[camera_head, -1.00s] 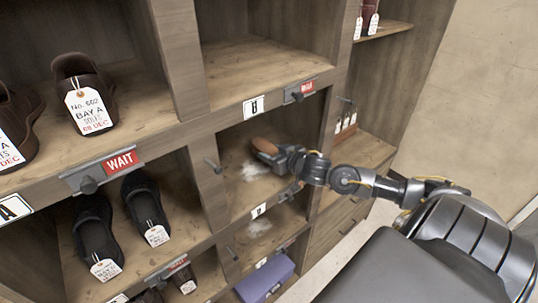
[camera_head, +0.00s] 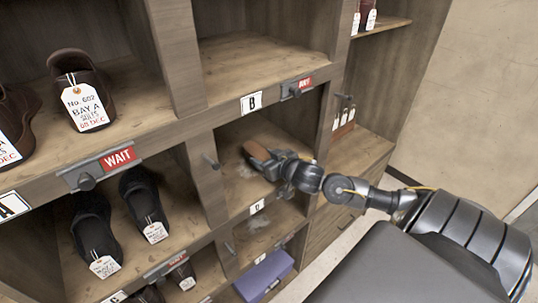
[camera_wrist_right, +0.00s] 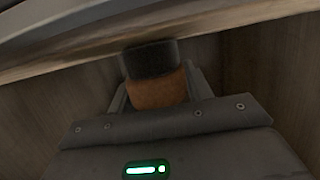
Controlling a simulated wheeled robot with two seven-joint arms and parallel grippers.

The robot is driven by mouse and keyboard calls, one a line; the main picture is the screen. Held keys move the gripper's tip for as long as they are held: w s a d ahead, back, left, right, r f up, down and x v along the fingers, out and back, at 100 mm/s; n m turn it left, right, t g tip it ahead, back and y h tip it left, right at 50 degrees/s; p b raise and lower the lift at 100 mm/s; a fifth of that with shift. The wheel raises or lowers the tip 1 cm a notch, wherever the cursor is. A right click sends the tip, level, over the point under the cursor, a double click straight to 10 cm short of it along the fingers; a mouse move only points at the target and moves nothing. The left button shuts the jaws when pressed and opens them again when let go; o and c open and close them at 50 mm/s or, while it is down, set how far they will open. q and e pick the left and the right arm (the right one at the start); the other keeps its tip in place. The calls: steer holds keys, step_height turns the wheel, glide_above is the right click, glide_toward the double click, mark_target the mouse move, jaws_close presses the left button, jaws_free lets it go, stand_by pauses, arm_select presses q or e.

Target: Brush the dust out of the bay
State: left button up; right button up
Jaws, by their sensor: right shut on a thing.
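The bay is the open middle compartment (camera_head: 285,119) of the wooden shelf in the head view, below the bay marked B. My right gripper (camera_head: 270,163) reaches into it, shut on a brush with a brown wooden back (camera_head: 257,150). In the right wrist view the brush (camera_wrist_right: 157,90) shows its brown body and dark end between the fingers. A small pale patch of dust (camera_head: 247,171) lies on the bay floor beside the brush; the gripper and brush hide part of the floor. My left gripper is not in view.
Wooden dividers and shelf edges close in around my right arm. Tagged dark shoes (camera_head: 145,207) stand in the bays to the left. A purple box (camera_head: 264,277) sits in a lower bay. A red WAIT sign (camera_head: 118,158) hangs on the left shelf edge.

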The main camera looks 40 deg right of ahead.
mark_target(244, 179)
steer(key=shift+a, duration=0.2)
steer(key=shift+a+f, duration=0.15)
steer(key=shift+a, duration=1.8)
steer(key=shift+a, duration=0.1)
steer(key=shift+w+a, duration=0.15)
steer(key=shift+a, duration=1.75)
steer(key=shift+r, duration=0.2)
steer(key=shift+r, duration=2.95)
